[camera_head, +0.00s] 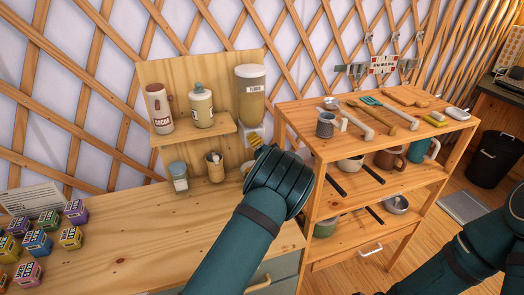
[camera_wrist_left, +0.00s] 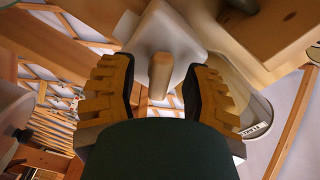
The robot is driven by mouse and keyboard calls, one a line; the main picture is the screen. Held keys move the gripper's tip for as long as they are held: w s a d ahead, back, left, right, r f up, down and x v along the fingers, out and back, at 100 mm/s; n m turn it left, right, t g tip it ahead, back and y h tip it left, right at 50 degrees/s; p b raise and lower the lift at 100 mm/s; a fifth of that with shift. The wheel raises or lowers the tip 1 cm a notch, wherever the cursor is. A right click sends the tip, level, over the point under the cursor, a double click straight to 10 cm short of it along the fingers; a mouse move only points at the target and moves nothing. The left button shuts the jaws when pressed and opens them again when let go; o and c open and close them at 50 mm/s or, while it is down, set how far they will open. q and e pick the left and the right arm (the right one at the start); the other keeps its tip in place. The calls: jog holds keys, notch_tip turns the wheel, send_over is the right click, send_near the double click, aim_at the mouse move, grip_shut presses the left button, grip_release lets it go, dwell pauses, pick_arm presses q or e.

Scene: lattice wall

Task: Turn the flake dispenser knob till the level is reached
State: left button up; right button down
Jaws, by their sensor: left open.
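The flake dispenser (camera_head: 251,97) is mounted on the wooden back panel, with a light lid, a tan-filled clear body and a white lower housing (camera_head: 247,128). In the left wrist view, the pale housing (camera_wrist_left: 165,38) carries a tan knob (camera_wrist_left: 160,75) that points toward the camera. My left gripper (camera_head: 257,151) is at the front of the dispenser's lower part. In the wrist view, its yellow ridged fingers (camera_wrist_left: 160,88) stand open on both sides of the knob, with gaps visible. My arm hides the knob in the head view. My right gripper is out of view.
A cocoa bottle (camera_head: 159,108) and a cream jar (camera_head: 201,105) stand on the small shelf (camera_head: 190,132). A glass jar (camera_head: 178,176) and wooden cup (camera_head: 215,167) are below. Small coloured boxes (camera_head: 37,243) sit left. A loaded shelf rack (camera_head: 300,122) stands right.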

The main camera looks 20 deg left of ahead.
pick_arm(q)
jog(key=v, duration=1.1)
jog(key=shift+s, duration=0.15)
jog(key=shift+d, duration=0.15)
